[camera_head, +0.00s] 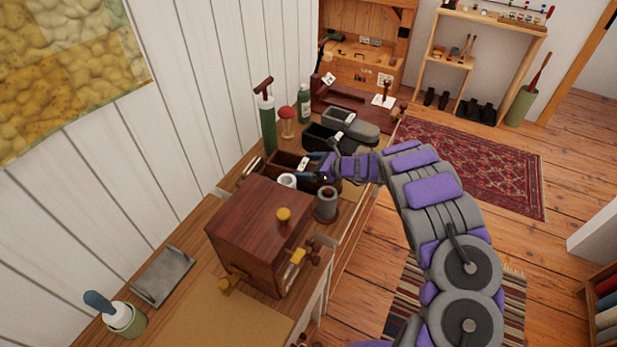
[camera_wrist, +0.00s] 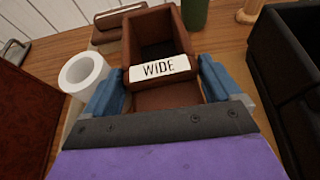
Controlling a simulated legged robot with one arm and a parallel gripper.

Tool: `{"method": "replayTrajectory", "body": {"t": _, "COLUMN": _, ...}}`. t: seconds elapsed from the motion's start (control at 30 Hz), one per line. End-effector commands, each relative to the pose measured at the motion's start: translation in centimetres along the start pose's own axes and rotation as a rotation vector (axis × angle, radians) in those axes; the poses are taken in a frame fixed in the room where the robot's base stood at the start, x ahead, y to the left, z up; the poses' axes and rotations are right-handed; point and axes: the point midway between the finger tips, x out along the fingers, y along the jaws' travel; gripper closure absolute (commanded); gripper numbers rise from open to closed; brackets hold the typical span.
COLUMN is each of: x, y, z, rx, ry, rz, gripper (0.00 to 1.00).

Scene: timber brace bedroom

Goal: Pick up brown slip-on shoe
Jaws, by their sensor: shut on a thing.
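The brown slip-on shoe (camera_wrist: 158,72) is box-like, with an open top and a white tag reading WIDE (camera_wrist: 160,68). In the wrist view it lies lengthwise between the two blue fingers of my gripper (camera_wrist: 163,88), which is shut on its near part. In the head view the shoe (camera_head: 291,160) shows partly, behind a wooden box, with my gripper (camera_head: 316,172) at its right. I cannot tell whether it rests on the bench or is slightly raised.
A white cup (camera_wrist: 84,75) stands close left of my gripper. A black shoe-like thing (camera_wrist: 287,85) is close on the right. The large wooden box (camera_head: 262,228), a grey cylinder (camera_head: 326,203) and a green bottle (camera_head: 304,104) crowd the bench. Open floor lies right.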

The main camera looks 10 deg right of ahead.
Motion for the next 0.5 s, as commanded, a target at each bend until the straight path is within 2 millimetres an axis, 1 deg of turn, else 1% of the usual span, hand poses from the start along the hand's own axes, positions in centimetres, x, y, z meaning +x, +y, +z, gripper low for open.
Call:
{"method": "replayTrajectory", "body": {"t": 0.03, "x": 0.0, "y": 0.0, "z": -0.2, "rx": 0.0, "ry": 0.004, "rz": -0.002, "gripper": 0.57}}
{"method": "replayTrajectory", "body": {"t": 0.1, "x": 0.0, "y": -0.1, "z": -0.1, "rx": 0.0, "ry": 0.003, "rz": -0.003, "gripper": 0.64}}
{"method": "replayTrajectory", "body": {"t": 0.13, "x": 0.0, "y": -0.1, "z": -0.1, "rx": 0.0, "ry": 0.003, "rz": -0.003, "gripper": 0.65}}
{"method": "replayTrajectory", "body": {"t": 0.37, "x": -0.1, "y": 0.0, "z": 0.3, "rx": -0.001, "ry": 0.002, "rz": -0.002, "gripper": 0.65}}
{"method": "replayTrajectory", "body": {"t": 0.5, "x": -0.6, "y": 0.0, "z": 1.5, "rx": -0.004, "ry": 0.0, "rz": -0.001, "gripper": 0.65}}
